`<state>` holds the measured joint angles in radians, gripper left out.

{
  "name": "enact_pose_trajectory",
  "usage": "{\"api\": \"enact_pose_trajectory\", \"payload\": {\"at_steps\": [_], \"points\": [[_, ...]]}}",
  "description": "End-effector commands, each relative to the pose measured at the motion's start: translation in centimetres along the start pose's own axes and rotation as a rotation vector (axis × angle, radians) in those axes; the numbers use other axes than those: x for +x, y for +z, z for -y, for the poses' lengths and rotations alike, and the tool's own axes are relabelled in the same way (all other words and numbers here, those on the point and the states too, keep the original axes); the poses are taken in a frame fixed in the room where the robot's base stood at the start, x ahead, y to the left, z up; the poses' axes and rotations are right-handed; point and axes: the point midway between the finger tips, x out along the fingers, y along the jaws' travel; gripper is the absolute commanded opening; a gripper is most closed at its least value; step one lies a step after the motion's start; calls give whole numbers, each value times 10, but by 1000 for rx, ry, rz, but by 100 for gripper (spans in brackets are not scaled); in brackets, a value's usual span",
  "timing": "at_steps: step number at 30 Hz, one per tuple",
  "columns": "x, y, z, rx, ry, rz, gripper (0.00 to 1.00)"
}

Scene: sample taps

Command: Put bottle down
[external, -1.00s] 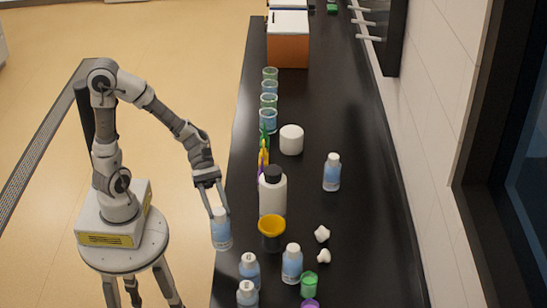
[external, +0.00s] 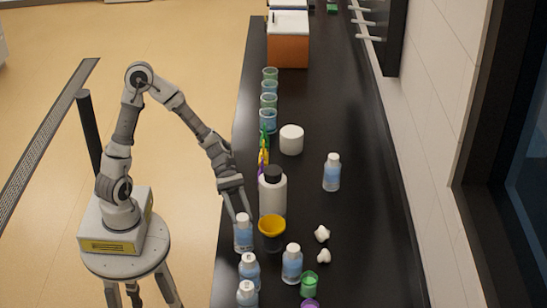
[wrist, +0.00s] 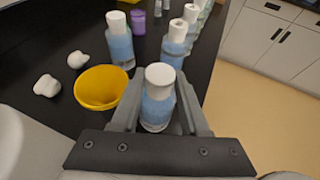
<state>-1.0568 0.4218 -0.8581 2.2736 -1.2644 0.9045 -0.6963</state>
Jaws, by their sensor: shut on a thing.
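The bottle (external: 243,236) is blue with a white cap and stands upright between the fingers of my gripper (external: 238,218). In the wrist view the bottle (wrist: 158,98) is between the two grey fingers of my gripper (wrist: 160,115), which are shut on it. It is at the near-left edge of the black bench, left of the yellow funnel. Whether its base touches the bench top cannot be told.
The black bench (external: 345,235) runs along the wall. A yellow funnel (external: 272,226) and a large white bottle with a black cap (external: 272,192) stand close by. Similar blue bottles (external: 292,264) (external: 249,271) stand nearer the camera. White stoppers (external: 322,234) lie to the right.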

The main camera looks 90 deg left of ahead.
Motion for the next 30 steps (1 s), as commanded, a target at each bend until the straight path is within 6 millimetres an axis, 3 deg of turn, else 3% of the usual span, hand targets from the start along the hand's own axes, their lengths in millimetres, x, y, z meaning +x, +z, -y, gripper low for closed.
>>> {"api": "enact_pose_trajectory", "payload": {"at_steps": [2,11,12,17,26,30], "points": [[4,-8,0,0,-2,3,0],[4,-9,0,1,-1,1,0],[4,-10,0,1,-1,0,46],[4,-9,0,1,0,0,75],[3,-8,0,2,0,0,75],[-9,-6,-1,2,3,-2,75]]}}
